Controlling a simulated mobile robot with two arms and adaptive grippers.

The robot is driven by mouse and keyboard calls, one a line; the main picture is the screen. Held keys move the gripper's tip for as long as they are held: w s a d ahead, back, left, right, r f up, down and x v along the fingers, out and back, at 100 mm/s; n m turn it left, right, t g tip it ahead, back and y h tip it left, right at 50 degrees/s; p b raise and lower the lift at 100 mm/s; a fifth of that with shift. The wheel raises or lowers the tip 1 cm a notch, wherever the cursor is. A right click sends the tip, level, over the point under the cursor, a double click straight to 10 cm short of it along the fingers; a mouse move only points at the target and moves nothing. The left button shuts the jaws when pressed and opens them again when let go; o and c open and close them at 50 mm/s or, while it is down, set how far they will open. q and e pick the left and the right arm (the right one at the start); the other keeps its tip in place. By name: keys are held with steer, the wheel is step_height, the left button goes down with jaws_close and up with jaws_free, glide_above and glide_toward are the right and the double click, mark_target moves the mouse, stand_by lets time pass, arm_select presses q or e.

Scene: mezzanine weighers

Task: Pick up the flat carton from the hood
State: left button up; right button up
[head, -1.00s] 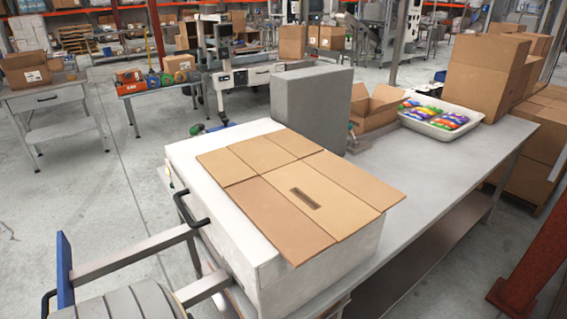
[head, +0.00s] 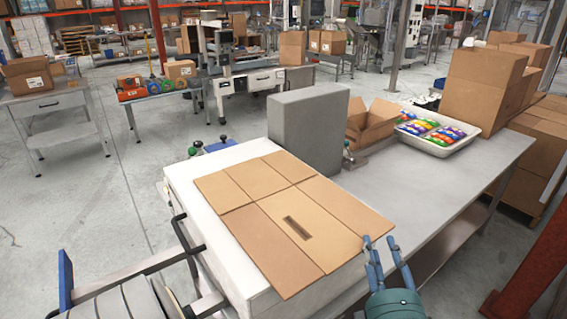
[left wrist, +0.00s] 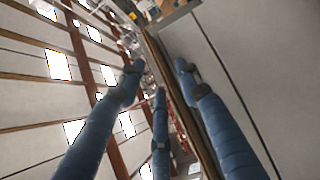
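The flat carton (head: 262,190), brown with fold lines and a dark slot, lies on top of the white hood (head: 196,172). My left gripper (head: 379,241), with blue fingers, is at the carton's near right edge in the head view. Its fingers are spread apart with a gap between them. In the left wrist view the open fingers (left wrist: 160,78) stand on both sides of a thin brown edge, which looks like the carton seen edge-on. I cannot tell whether any finger touches it. My right gripper is not in view.
A grey block (head: 309,130) stands behind the carton. An open box (head: 372,128) and a white tray (head: 458,146) of colourful packs are further back on the grey table (head: 440,185). A black handle (head: 181,232) is on the hood's left side. The table's middle is clear.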

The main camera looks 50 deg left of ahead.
arm_select(q)
steer(key=p+x, duration=0.2)
steer(key=x, duration=0.2)
steer(key=shift+w+a+r, duration=0.1)
steer(key=shift+w+a, duration=0.15)
steer(key=shift+w, duration=0.05)
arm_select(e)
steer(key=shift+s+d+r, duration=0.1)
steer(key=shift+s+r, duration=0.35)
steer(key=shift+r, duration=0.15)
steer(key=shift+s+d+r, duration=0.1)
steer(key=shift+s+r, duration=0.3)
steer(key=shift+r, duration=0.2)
arm_select(q)
steer(key=c, duration=0.3)
jaws_close()
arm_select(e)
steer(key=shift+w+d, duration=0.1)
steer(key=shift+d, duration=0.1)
arm_select(q)
steer(key=shift+r, duration=0.1)
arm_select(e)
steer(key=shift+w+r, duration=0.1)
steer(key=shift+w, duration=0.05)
